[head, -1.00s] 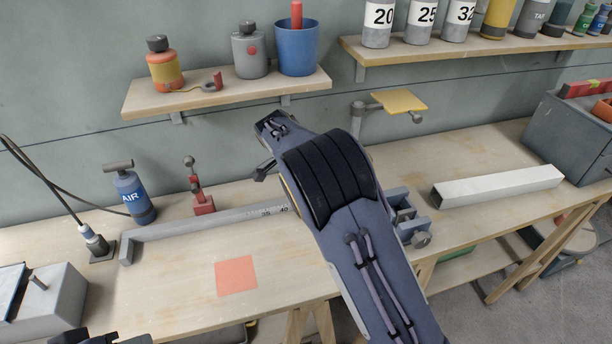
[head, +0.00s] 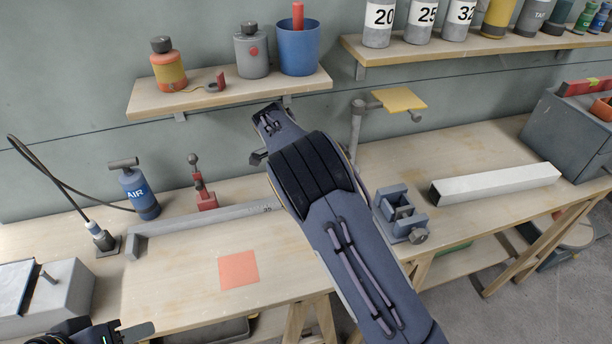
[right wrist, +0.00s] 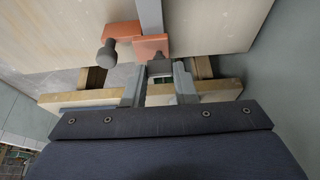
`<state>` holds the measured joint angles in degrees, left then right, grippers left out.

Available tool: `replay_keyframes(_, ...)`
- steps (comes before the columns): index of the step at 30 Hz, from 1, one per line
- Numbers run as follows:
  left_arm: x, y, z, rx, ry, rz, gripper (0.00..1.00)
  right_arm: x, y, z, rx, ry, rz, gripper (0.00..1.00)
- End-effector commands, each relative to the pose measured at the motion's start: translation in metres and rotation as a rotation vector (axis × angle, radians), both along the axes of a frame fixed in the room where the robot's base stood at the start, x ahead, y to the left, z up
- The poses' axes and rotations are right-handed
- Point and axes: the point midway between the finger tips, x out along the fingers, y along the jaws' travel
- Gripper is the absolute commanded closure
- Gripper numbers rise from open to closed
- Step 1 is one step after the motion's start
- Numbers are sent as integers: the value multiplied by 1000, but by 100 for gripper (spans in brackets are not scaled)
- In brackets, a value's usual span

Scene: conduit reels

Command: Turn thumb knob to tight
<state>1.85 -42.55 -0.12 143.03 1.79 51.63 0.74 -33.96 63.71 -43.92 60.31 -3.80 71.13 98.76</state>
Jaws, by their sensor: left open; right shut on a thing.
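In the right wrist view, my right gripper (right wrist: 159,90) is shut on a dark thumb knob (right wrist: 160,67). The knob is beside an orange stop block (right wrist: 151,46) at the end of a grey bar (right wrist: 150,15). The fingers partly hide the knob, and its tightness cannot be told. A second grey round-ended knob (right wrist: 107,53) stands beside another orange piece (right wrist: 122,31). In the head view, the scale bar (head: 205,227) lies on the bench and runs behind my right arm, which hides the right gripper and stop. My left gripper (head: 108,334) is open and empty at the lower left.
A grey vise (head: 402,212) and white trunking (head: 495,184) stand right of my arm. An orange square (head: 238,269) lies flat on the bench (head: 180,290). A blue AIR pump (head: 140,190), a red clamp-like tool (head: 203,195) and a grey box (head: 60,295) stand left.

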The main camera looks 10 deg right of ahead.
Motion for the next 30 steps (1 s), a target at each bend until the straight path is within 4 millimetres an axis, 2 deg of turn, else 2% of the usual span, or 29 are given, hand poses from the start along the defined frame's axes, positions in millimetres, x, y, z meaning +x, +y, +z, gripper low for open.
replay_keyframes(5,0,0,0,0,0,0,59,0,0,0,0,0,-1,98)
replay_keyframes(6,0,0,0,0,0,0,59,0,0,0,0,0,-1,71)
replay_keyframes(10,0,0,0,0,0,0,59,0,0,0,0,-1,0,54)
replay_keyframes(25,0,0,0,0,0,0,59,0,0,0,0,0,4,53)
replay_keyframes(30,0,0,-10,0,0,0,59,-1,1,-3,2,-1,95,53)
